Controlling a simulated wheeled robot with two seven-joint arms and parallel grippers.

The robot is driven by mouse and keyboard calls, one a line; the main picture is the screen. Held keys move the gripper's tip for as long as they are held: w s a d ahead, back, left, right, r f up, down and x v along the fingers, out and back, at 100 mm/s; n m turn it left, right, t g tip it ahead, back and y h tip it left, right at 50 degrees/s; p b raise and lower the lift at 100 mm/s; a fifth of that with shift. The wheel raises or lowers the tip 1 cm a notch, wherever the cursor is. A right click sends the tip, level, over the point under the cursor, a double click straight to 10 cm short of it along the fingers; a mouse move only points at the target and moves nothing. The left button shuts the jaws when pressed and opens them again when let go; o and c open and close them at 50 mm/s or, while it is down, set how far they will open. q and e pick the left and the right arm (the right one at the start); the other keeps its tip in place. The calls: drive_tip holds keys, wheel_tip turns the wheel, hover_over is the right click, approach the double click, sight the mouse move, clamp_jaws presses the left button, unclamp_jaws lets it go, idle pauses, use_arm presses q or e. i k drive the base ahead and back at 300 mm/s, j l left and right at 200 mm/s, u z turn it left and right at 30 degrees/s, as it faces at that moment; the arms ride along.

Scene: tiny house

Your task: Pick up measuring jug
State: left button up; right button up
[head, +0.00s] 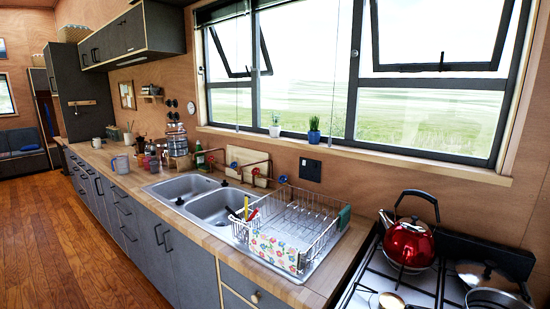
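I cannot make out a measuring jug for certain. A grey-blue mug or jug (121,164) stands upright on the wooden counter left of the sinks; it is too small to tell whether it has measuring marks. A smaller pale cup (96,143) stands farther back on the counter. Neither of my grippers shows in the head view.
A double sink (183,188) and a wire dish rack (300,218) with a patterned cloth (275,250) sit in the counter. A red kettle (408,245) and pans stand on the stove (375,285) at right. The wooden floor (60,230) at left is clear.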

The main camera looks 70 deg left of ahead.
sight(121, 160)
drive_tip(key=u, duration=3.8)
